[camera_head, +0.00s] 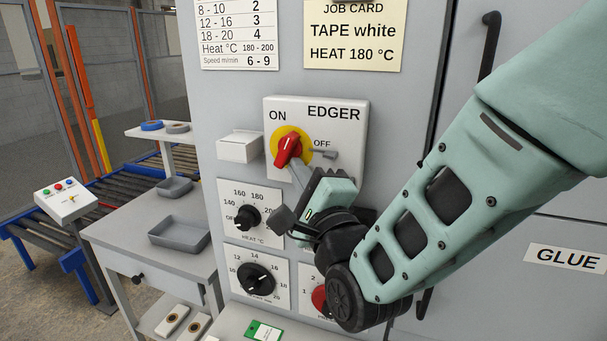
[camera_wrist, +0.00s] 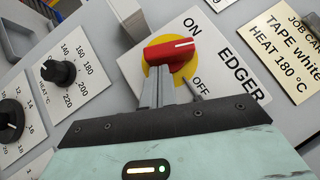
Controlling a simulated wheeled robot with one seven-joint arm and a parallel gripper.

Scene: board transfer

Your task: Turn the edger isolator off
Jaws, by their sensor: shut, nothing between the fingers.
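The edger isolator is a red handle (camera_head: 287,151) on a yellow disc, on a white plate marked EDGER (camera_head: 350,130). ON is printed above it and OFF to its right. In the wrist view the red handle (camera_wrist: 172,51) has a white line on one end. That end lies between ON and OFF, tilted a little right of straight up on the plate. My gripper (camera_head: 299,174) is shut and empty. Its fingertips (camera_wrist: 158,80) are at the lower side of the handle and cover part of the disc. I cannot tell whether they touch it.
A grey metal tab (camera_head: 325,154) sticks out by OFF. A white box (camera_head: 240,147) is left of the plate. The heat dial (camera_head: 247,217), another black dial (camera_head: 256,280) and a partly hidden red knob (camera_head: 320,300) are below. A side table with trays (camera_head: 180,234) stands left.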

